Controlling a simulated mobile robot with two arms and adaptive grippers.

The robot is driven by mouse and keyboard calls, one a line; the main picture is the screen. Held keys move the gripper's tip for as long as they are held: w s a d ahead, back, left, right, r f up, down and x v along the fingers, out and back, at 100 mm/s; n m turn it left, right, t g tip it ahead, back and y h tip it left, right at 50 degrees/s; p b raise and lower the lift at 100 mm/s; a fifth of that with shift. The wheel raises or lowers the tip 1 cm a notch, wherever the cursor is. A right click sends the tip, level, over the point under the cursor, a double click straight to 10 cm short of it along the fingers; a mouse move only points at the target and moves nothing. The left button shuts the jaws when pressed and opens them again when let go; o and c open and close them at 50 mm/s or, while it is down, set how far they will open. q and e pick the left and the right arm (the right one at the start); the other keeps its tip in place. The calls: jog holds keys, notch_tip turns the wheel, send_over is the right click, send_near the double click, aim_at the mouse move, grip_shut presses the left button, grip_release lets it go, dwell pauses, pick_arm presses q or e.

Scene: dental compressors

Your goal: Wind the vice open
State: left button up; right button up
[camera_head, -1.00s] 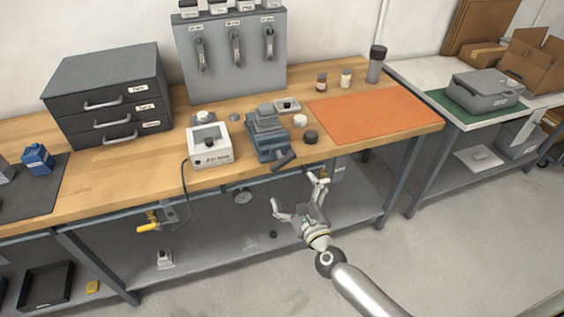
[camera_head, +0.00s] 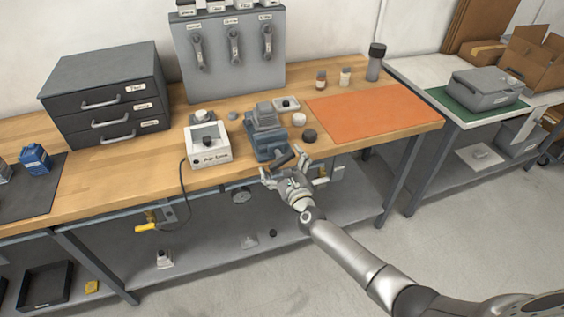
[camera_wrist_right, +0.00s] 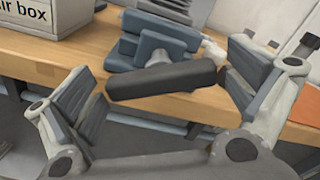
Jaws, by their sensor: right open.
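The vice (camera_head: 266,135) is a blue-grey block at the front edge of the wooden bench, with its dark handle (camera_head: 284,159) at its front. In the right wrist view the vice (camera_wrist_right: 158,42) is at the top, and its dark bar handle (camera_wrist_right: 165,81) lies crosswise, slightly tilted, in front of the body. My right gripper (camera_head: 294,166) is at the bench's front edge, just in front of the vice. In the wrist view its fingers (camera_wrist_right: 165,95) are spread wide on either side of the handle, with gaps showing. My left gripper is out of view.
A white labelled box (camera_head: 208,146) stands just left of the vice, with a cable hanging over the edge. A dark round cap (camera_head: 309,136) and an orange mat (camera_head: 370,113) are to the right. A lower shelf (camera_head: 330,218) runs beneath the bench.

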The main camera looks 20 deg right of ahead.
jog(key=c, duration=1)
jog(key=shift+n, duration=0.3)
